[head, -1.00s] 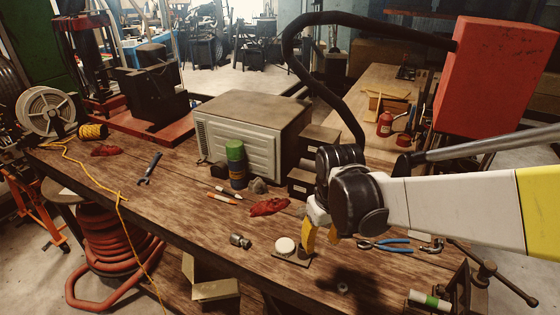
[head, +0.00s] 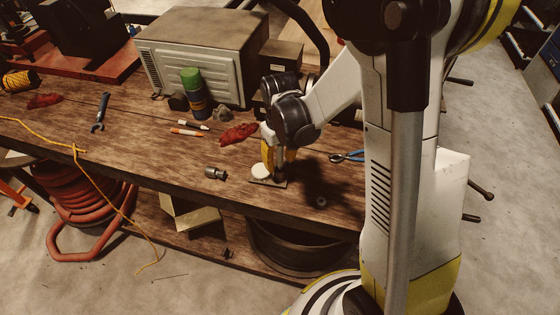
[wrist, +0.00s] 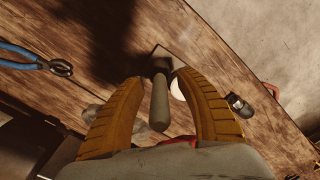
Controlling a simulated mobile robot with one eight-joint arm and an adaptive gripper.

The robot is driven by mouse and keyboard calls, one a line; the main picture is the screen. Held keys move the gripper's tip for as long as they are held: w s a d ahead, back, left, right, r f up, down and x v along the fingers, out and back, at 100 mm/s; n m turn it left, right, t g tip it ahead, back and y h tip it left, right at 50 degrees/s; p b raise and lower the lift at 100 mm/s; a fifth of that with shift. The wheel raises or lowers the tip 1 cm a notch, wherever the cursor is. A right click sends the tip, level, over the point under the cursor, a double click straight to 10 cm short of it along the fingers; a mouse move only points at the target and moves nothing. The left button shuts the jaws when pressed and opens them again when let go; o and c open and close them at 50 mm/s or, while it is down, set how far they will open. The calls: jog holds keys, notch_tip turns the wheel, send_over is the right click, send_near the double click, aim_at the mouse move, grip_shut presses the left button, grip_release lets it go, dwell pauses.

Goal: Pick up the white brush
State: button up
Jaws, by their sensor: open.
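My gripper (head: 278,163) is low over the workbench, fingers down and open. In the wrist view, its two yellow fingers (wrist: 161,84) stand on either side of a grey-looking handle (wrist: 159,106) with a darker head, in shade; I see a gap on both sides. This tool is over or on a thin flat plate (head: 268,184). A round white piece (head: 261,171) is beside the tool, close to one finger; it also shows in the wrist view (wrist: 178,89). I cannot tell for certain which of these is the white brush.
A metal fitting (head: 215,173) lies left of the gripper. A red rag (head: 239,134), two pens (head: 187,132) and a green-topped can (head: 194,92) lie or stand behind. Blue-handled pliers (head: 347,157) are to the right. The wooden bench's (head: 130,154) front edge is close.

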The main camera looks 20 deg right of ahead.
jog(key=shift+f, duration=0.75)
grip_shut()
jog(key=shift+r, duration=0.1)
